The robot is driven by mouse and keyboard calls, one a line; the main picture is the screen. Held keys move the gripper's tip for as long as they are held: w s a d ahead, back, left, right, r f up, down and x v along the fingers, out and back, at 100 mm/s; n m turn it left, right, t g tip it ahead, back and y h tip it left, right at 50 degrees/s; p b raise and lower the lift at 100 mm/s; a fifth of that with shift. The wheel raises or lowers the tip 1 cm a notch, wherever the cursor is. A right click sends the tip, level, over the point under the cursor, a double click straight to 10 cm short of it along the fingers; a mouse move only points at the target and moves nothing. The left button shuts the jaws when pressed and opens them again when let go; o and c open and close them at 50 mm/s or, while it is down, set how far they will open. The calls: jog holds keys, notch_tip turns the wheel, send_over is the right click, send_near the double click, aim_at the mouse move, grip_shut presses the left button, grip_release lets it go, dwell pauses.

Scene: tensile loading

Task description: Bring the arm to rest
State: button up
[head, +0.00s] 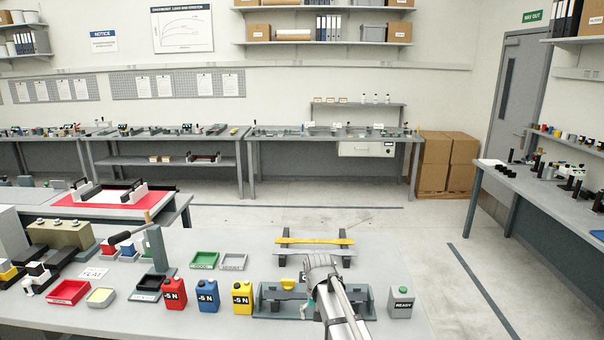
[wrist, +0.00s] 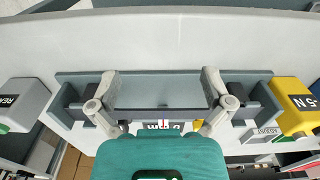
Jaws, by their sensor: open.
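My gripper (wrist: 159,80) is open in the wrist view, its two fingers spread wide with nothing between them. It is over a grey fixture (wrist: 160,97) with raised ends; whether the fingers touch it I cannot tell. In the head view my arm (head: 338,300) reaches from the bottom edge over the same fixture (head: 268,306) and hides part of it. The fingers are mostly hidden there. A small yellow piece (head: 289,285) shows at the fixture's left part.
A yellow bar (head: 315,241) lies across a rack behind the fixture. A grey READY box (head: 401,303) with a green button stands right. Green tray (head: 204,260) behind.

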jog(key=s+d+f+b, duration=0.2)
jog(key=s+d+f, duration=0.1)
jog(key=s+d, duration=0.3)
jog(key=s+d+f+b, duration=0.3)
jog(key=s+d, duration=0.3)
jog(key=s, duration=0.5)
jog(key=shift+s+d+f+b, duration=0.2)
jog(key=shift+s+d+b, duration=0.05)
jog(key=shift+d+b, duration=0.1)
